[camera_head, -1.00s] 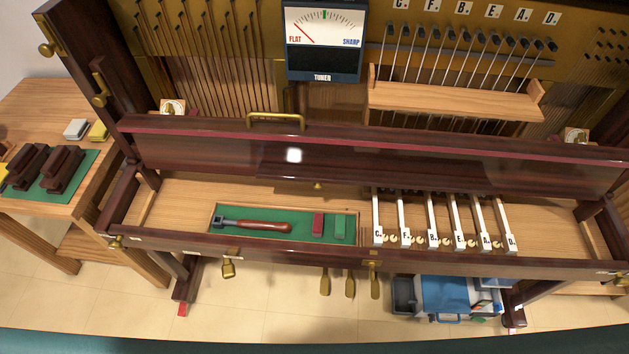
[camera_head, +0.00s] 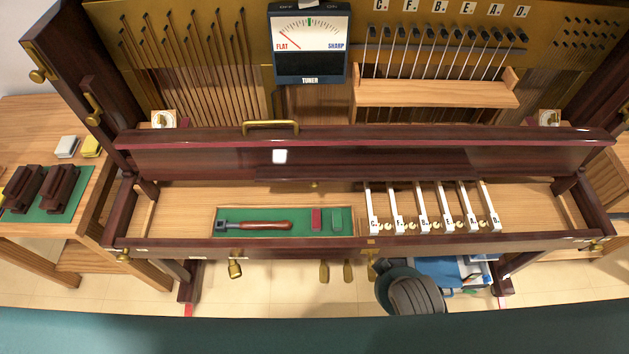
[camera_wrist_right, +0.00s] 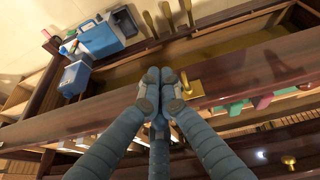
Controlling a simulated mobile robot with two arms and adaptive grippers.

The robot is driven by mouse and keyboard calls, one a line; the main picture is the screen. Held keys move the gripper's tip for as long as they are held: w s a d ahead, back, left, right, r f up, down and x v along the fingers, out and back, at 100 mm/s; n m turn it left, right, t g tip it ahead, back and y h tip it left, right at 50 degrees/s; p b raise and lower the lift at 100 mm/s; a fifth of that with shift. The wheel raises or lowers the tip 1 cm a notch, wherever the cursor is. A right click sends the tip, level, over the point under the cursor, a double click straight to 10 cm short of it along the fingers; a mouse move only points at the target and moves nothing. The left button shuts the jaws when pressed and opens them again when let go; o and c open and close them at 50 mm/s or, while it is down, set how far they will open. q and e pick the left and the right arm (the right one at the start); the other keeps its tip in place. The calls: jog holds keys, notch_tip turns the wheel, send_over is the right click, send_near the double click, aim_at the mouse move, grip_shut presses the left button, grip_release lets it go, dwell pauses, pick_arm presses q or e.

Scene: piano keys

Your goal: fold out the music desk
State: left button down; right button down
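The folded music desk appears to be the dark narrow panel (camera_head: 365,172) lying along the long reddish-brown fallboard (camera_head: 200,160); I cannot tell its hinge line. A small brass knob (camera_head: 314,184) sits at its lower edge, and a brass knob also shows at lower right in the right wrist view (camera_wrist_right: 289,161). My right gripper (camera_wrist_right: 158,95) has its fingers drawn together with nothing visible between them, over the dark front rail (camera_wrist_right: 95,110) beside a brass plate (camera_wrist_right: 192,90). In the head view, part of my right arm (camera_head: 412,293) shows below the rail. My left gripper is not in view.
A green tray (camera_head: 300,227) with a wooden-handled tool and red and green blocks lies left of several lettered white keys (camera_head: 422,215). A tuner (camera_head: 309,45) and a brass handle (camera_head: 270,126) are behind. A side table (camera_head: 30,215) stands left.

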jog(key=w+a+r+m+t+y+p, duration=0.1)
jog(key=w+a+r+t, duration=0.3)
jog(key=a+r, duration=0.5)
jog(key=w+a+r+m+t+y, duration=0.1)
jog(key=w+a+r+t, duration=0.4)
jog(key=a+r, duration=0.5)
jog(key=p, duration=0.3)
send_over(313, 181)
jog(key=s, duration=0.5)
jog(key=f, duration=0.2)
jog(key=shift+w+d+f+p, duration=0.1)
jog(key=shift+w+f, duration=0.3)
jog(key=shift+f, duration=0.25)
jog(key=shift+w+f+p, duration=0.1)
jog(key=shift+w+f, duration=0.25)
jog(key=shift+f, duration=0.25)
jog(key=shift+w+d+f+p, duration=0.1)
jog(key=shift+w+f, duration=0.3)
jog(key=shift+f, duration=0.25)
